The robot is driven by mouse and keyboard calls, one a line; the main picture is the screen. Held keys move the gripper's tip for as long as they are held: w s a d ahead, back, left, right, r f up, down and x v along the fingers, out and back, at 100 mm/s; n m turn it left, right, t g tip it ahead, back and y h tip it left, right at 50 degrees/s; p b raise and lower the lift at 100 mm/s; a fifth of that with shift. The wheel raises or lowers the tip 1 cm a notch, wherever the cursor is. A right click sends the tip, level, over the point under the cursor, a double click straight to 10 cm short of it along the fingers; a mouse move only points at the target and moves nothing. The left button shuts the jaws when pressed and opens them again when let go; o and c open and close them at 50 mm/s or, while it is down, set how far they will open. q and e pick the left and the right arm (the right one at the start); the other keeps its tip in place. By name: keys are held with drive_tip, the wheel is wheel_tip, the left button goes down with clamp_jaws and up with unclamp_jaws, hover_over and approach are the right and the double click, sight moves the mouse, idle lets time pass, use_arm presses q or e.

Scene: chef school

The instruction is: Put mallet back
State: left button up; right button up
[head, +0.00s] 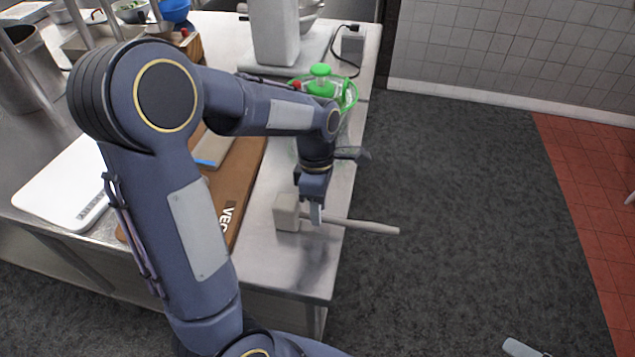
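The mallet has a pale grey-beige block head (287,211) and a long handle (368,225). It lies near the right edge of the steel table (300,262), and its handle reaches out past the edge over the floor. My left gripper (317,212) points down at the handle, close to the head. The fingertips overlap the handle in the picture. I cannot tell whether the fingers are closed on it or apart. My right gripper is not in view; only a pale piece shows at the bottom right.
A brown cutting board (237,180) and a white board (62,190) lie left of the mallet. A green-lidded clear container (321,85) and a white appliance (274,35) stand behind. Dark floor (450,190) right of the table is clear.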

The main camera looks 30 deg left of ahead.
use_arm(q)
drive_tip(key=v, duration=0.8)
drive_tip(key=s+d+m+t+h, duration=0.2)
drive_tip(key=s+d+m+t, duration=0.2)
drive_tip(key=s+m, duration=1.1)
drive_tip(key=shift+s+m+t, duration=0.3)
drive_tip(key=shift+m+t, duration=1.5)
drive_tip(key=shift+m, duration=0.7)
drive_tip(key=shift+r, duration=0.1)
